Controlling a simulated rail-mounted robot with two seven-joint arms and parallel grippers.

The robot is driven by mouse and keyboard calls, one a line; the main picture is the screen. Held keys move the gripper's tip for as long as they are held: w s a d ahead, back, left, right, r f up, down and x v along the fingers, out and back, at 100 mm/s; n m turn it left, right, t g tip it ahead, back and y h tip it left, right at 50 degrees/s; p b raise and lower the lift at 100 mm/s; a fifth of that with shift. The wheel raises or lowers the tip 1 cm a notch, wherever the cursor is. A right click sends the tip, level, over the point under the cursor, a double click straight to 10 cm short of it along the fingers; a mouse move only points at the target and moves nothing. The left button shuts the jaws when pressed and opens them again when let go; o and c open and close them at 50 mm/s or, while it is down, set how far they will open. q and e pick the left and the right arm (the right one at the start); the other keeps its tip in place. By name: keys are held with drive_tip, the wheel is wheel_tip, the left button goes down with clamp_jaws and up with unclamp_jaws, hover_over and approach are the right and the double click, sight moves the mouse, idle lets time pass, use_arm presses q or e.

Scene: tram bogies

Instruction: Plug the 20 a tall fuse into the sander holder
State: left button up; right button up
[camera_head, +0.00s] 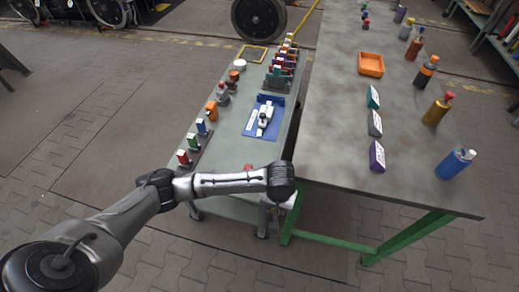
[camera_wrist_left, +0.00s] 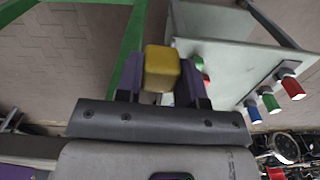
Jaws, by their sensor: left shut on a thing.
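My left gripper (camera_wrist_left: 160,75) is shut on a yellow block-shaped fuse (camera_wrist_left: 161,68), whose rating I cannot read. The fuse sits between two dark purple-grey fingers. In the head view my left gripper (camera_head: 272,216) hangs below the wrist at the near end of the narrow table, and the fuse cannot be made out there. A blue tray (camera_head: 277,101) with white labels and a white and dark fitting lies mid-table, beyond the gripper. I cannot read which holder is the sander's. My right gripper is not in view.
Red (camera_head: 183,157), green (camera_head: 192,140) and blue (camera_head: 201,127) capped pieces stand along the narrow table's left edge. Several coloured pieces stand in rows farther back. The larger right table (camera_head: 330,120) bears an orange bin (camera_head: 371,64), bottles and labelled blocks.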

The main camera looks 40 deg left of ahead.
use_arm(q)
drive_tip(key=s+d+r+m+p, duration=0.2)
drive_tip(key=d+r+m, duration=0.15)
drive_tip(key=r, duration=0.55)
drive_tip(key=w+a+r+p, duration=0.1)
drive_tip(key=w+r, duration=0.1)
drive_tip(key=r, duration=0.7)
drive_tip(key=w+r+m+p, duration=0.1)
drive_tip(key=w+r, duration=0.2)
drive_tip(key=r, duration=0.6)
drive_tip(key=shift+a+r+p, duration=0.25)
drive_tip(key=shift+a+p, duration=0.05)
drive_tip(key=shift+a, duration=0.05)
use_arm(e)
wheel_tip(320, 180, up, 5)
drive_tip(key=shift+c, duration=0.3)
